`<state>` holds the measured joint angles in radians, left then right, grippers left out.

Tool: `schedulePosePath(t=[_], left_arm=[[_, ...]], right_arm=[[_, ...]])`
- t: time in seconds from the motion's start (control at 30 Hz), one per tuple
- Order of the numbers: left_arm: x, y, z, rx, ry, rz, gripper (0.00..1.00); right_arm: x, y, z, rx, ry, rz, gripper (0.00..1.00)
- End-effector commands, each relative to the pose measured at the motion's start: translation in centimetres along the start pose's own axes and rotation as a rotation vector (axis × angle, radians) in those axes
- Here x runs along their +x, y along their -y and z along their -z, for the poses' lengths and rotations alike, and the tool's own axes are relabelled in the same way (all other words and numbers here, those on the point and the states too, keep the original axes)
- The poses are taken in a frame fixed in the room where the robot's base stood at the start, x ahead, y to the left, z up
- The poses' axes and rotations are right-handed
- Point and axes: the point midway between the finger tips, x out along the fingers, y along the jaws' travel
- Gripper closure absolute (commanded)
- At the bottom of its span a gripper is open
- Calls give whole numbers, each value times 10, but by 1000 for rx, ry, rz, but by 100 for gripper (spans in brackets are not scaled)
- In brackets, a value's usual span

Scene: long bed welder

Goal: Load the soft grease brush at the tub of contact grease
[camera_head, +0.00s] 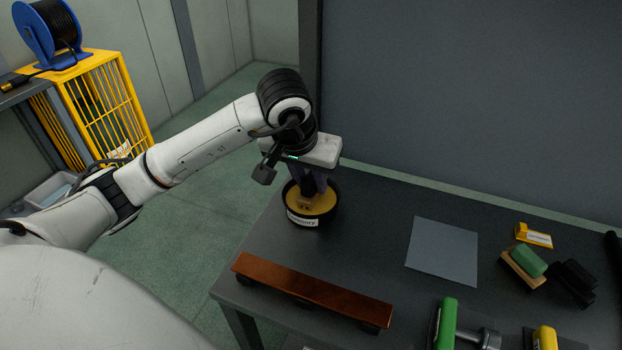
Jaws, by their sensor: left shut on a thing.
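The tub of contact grease (303,217) is a round black tub with yellow-tan grease and a white label, near the table's far left corner. My left gripper (311,190) points down right over the tub, its fingers at or inside the rim. It is shut on the soft grease brush (305,203), of which only a small tan part shows at the grease. The rest of the brush is hidden by the gripper, and I cannot tell how deep it reaches. My right gripper is not in view.
A long brown bar (310,289) lies on the dark table (375,215) in front of the tub. A grey sheet (443,251) lies to the right. Green, black and yellow tools (527,261) crowd the right side. A yellow cage (108,100) stands at left.

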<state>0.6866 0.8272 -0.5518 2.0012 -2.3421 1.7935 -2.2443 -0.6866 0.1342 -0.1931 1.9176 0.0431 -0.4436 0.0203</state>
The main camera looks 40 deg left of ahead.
Motion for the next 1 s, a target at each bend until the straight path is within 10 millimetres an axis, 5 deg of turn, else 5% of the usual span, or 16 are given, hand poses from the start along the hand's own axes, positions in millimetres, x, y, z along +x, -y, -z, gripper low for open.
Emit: schedulePosePath(t=[1.0], left_arm=[[-64,0,26,0,1,1,93]], right_arm=[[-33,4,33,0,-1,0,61]])
